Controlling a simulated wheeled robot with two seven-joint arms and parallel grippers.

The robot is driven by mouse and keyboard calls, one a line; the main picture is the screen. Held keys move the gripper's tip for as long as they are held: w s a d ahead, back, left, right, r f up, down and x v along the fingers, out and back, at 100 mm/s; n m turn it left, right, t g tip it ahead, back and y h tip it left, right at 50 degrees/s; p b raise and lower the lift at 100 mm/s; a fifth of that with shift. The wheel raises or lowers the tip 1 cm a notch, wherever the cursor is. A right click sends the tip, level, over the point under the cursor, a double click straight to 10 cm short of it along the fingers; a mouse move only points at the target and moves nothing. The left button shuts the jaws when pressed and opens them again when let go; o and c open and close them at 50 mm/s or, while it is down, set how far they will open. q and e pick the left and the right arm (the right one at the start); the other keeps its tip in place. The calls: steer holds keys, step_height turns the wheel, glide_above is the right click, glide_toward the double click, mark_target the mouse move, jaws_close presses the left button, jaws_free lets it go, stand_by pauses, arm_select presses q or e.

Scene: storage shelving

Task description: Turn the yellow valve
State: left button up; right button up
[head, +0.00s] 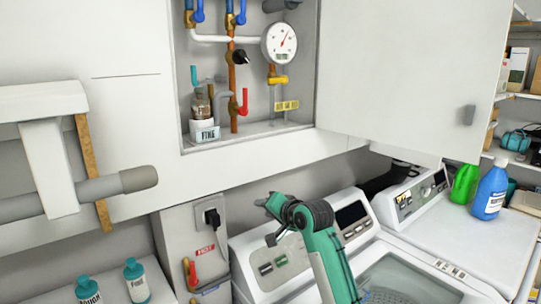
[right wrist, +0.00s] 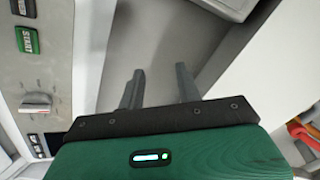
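The yellow valve (head: 277,79) is a small yellow handle in the open wall cabinet, below the round white gauge (head: 280,43). My right gripper (head: 268,220) is in front of the washing machine, below the cabinet and well apart from the valve. In the right wrist view my right gripper's two dark fingers (right wrist: 160,88) stand apart with nothing between them. The yellow valve is not seen in the right wrist view. My left gripper is not in view.
The cabinet also holds copper pipes (head: 232,90), a red handle (head: 241,102), blue handles and a bottle (head: 201,105). Its open door (head: 410,75) stands to the right. Washing machines (head: 350,220) stand below. Green (head: 464,184) and blue (head: 490,190) bottles stand at right.

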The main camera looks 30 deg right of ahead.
steer(key=d+r+m+t, duration=0.1)
steer(key=d+r, duration=0.1)
steer(key=r, duration=0.4)
steer(key=w+d+r+m+t, duration=0.1)
steer(key=d+r, duration=0.1)
steer(key=r, duration=0.4)
steer(key=d+r+m+t, duration=0.1)
steer(key=r, duration=0.5)
steer(key=shift+w+d+m+t, duration=0.3)
steer(key=shift+d, duration=0.1)
steer(key=m+t, duration=0.3)
glide_toward(276, 82)
steer(key=shift+y, duration=0.4)
steer(key=p+x, duration=0.7)
steer(key=x, duration=0.4)
steer(key=shift+w+d+r, duration=0.15)
steer(key=shift+w+r, duration=0.05)
steer(key=shift+w, duration=0.65)
steer(key=shift+c, duration=0.4)
jaws_close()
